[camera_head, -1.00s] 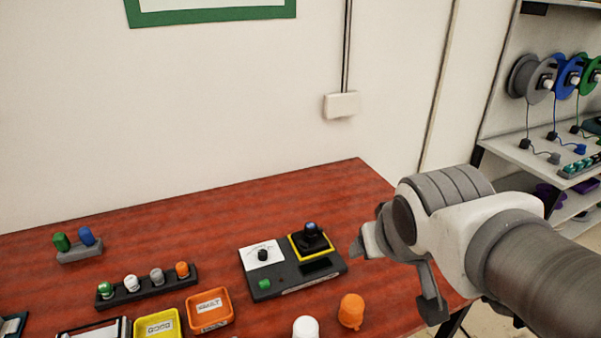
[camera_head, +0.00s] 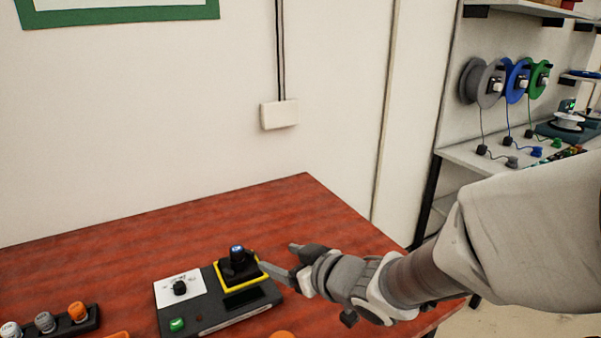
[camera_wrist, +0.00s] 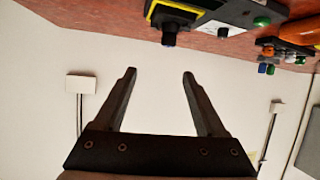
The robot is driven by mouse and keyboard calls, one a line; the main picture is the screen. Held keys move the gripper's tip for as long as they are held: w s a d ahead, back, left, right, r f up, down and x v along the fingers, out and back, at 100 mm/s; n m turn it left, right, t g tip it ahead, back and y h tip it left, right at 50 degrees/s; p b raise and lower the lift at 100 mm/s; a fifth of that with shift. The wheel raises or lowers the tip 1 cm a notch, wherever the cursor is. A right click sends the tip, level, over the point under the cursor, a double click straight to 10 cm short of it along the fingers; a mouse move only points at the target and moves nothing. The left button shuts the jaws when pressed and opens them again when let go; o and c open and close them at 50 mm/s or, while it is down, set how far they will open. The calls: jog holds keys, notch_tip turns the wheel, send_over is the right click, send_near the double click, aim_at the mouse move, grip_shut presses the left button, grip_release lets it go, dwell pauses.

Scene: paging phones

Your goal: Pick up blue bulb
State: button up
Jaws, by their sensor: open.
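A small bulb with a blue top (camera_head: 237,250) sits upright in a black socket on the yellow-edged square of a dark tester box (camera_head: 205,315). The bulb also shows in the wrist view (camera_wrist: 169,39), where the scene appears upside down. My gripper (camera_head: 282,258) is open and empty, just right of the bulb and close to its height. In the wrist view, my gripper's fingers (camera_wrist: 160,73) point toward the bulb, which lies beyond the tips and apart from them. Another small blue piece (camera_wrist: 262,69) stands farther off beside a green one.
The tester has a white dial panel (camera_head: 181,288) and a green button (camera_head: 177,324). A black rack (camera_head: 85,322) with several bulbs stands at lower left. The red table (camera_head: 120,245) is clear behind the tester. Shelves with cable reels (camera_head: 481,82) stand at right.

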jog(key=f+y, duration=0.1)
send_near(240, 253)
jog(key=shift+g, duration=0.3)
jog(key=x, duration=0.4)
jog(key=r+x, duration=0.1)
jog(key=x, duration=0.1)
jog(key=shift+w, duration=0.35)
jog(key=x, duration=0.4)
jog(key=shift+f+b, duration=0.35)
jog(key=shift+f, duration=0.1)
jog(key=shift+w+a+f, duration=0.15)
jog(key=shift+w+a, duration=0.15)
jog(key=shift+a, duration=0.1)
grip_shut()
